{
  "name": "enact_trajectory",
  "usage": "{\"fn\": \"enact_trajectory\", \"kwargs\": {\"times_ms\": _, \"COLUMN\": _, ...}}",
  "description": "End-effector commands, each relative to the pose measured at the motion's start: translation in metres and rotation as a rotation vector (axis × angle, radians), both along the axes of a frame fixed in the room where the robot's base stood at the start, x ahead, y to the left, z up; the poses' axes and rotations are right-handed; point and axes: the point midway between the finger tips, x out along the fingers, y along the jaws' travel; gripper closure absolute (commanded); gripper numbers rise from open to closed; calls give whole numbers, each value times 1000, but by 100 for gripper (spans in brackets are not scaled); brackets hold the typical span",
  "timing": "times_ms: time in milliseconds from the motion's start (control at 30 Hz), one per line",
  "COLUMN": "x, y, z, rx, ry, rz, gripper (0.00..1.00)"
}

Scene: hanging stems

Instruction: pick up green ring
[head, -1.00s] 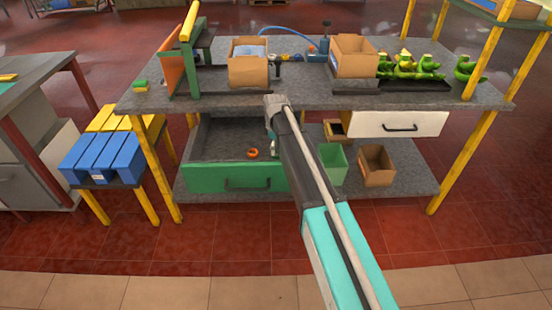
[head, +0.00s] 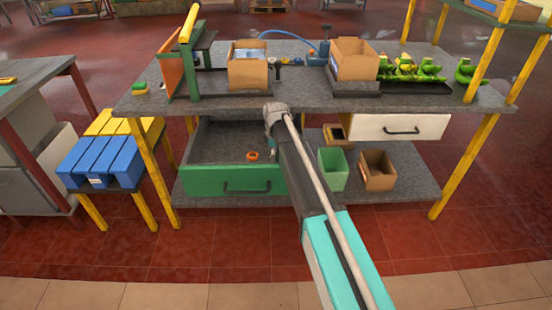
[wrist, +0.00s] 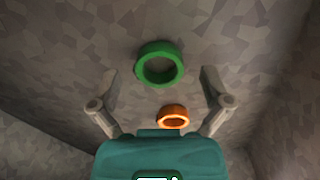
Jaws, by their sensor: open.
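The green ring (wrist: 159,64) lies on the grey speckled drawer floor in the wrist view, just past my fingertips and roughly centred between them. My gripper (wrist: 157,82) is open, with one finger on each side and nothing held. An orange ring (wrist: 173,117) lies closer to my gripper's palm, between the fingers. In the head view the orange ring (head: 252,156) shows in the open green-fronted drawer (head: 230,182). The green ring cannot be made out in the head view, and my arm hides the gripper there.
The drawer walls stand close around my gripper. A workbench top (head: 300,97) lies above the drawer, with a cardboard box (head: 247,72) on it. A green bin (head: 333,170) and a small cardboard box (head: 377,170) stand on the lower shelf to the right.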

Motion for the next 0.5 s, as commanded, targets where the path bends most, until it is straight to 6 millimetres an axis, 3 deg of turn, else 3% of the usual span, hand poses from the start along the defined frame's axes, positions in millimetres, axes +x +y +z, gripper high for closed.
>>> {"fn": "enact_trajectory", "kwargs": {"times_ms": 33, "x": 0, "y": 0, "z": 0, "rx": 0, "ry": 0, "rz": 0, "gripper": 2}}
{"fn": "enact_trajectory", "kwargs": {"times_ms": 367, "x": 0, "y": 0, "z": 0, "rx": 0, "ry": 0, "rz": 0, "gripper": 63}}
{"fn": "enact_trajectory", "kwargs": {"times_ms": 500, "x": 0, "y": 0, "z": 0, "rx": 0, "ry": 0, "rz": 0, "gripper": 63}}
